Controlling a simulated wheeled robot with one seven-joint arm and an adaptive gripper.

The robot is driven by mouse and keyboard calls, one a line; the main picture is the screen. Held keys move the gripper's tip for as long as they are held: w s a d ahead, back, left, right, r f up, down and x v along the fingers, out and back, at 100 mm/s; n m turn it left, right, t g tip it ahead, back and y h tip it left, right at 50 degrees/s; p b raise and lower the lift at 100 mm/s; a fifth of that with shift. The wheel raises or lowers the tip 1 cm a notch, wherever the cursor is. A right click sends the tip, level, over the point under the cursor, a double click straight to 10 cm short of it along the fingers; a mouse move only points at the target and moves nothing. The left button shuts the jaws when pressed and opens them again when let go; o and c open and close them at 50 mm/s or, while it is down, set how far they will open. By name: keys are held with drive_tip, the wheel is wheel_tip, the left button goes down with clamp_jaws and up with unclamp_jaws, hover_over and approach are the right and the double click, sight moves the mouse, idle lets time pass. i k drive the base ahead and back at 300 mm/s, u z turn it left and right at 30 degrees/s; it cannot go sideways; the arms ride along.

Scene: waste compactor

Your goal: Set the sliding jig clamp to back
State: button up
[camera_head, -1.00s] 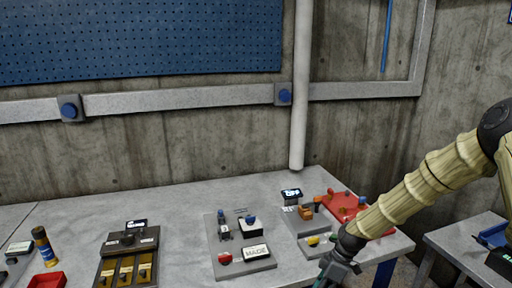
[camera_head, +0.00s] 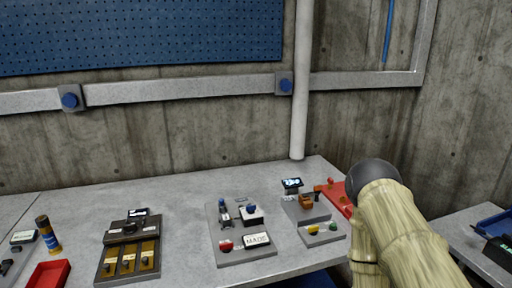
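A grey board (camera_head: 266,255) on the table carries a small upright slider-like fitting with a blue knob (camera_head: 222,203), a white block with a blue top (camera_head: 251,213), a red button (camera_head: 226,246) and a white lettered plate (camera_head: 257,239). To its right, another grey board (camera_head: 290,212) bears an orange clamp-like block (camera_head: 306,201), a yellow button (camera_head: 313,230) and a green button (camera_head: 333,226). I cannot tell for sure which fitting is the sliding jig clamp. My gripper is out of view; only my arm shows at lower right.
A red plate (camera_head: 331,190) lies behind my arm, partly hidden. A small lit display (camera_head: 292,184) stands at the back. A dark box with yellow slots (camera_head: 129,260), a red tray (camera_head: 49,274) and a dark cylinder (camera_head: 47,236) stand left. The table's back strip is clear.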

sight(222, 206)
drive_tip(key=z, duration=0.55)
drive_tip(key=k, duration=1.3)
drive_tip(key=u, duration=0.15)
drive_tip(key=i, duration=0.65)
drive_tip(key=u, duration=0.85)
drive_tip(key=i, duration=0.75)
drive_tip(key=u, duration=0.05)
